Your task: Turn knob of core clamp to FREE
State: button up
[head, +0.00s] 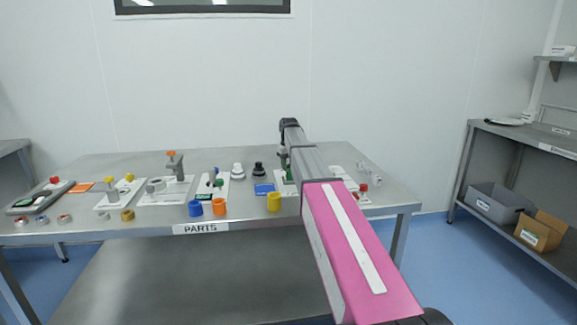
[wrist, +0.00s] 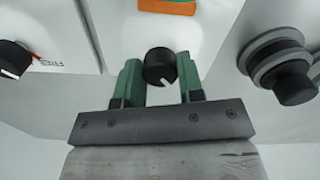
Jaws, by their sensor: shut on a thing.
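In the wrist view, my gripper (wrist: 159,78) has its green fingers on either side of a round black knob (wrist: 158,64) and is shut on it. The knob has a white pointer mark pointing toward the bottom of the picture, slightly right. It sits on a white panel (wrist: 115,30). A second black knob (wrist: 14,60) with a white mark is at the left edge, beside a red line and small lettering that seems to read FREE. I cannot tell which knob is labelled core clamp. In the head view, my arm hides most of the gripper and the knob.
In the wrist view, a grey and black stepped round part (wrist: 278,62) is at right and an orange piece (wrist: 167,6) at top. In the head view, the steel table (head: 110,165) holds several fixtures, a yellow cup (head: 273,202) and an orange cup (head: 219,207).

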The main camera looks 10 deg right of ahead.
aim_at(288, 165)
jog(key=o, duration=0.9)
jog(key=shift+r, duration=0.1)
notch_tip(288, 165, up, 11)
jog(key=shift+f, duration=0.15)
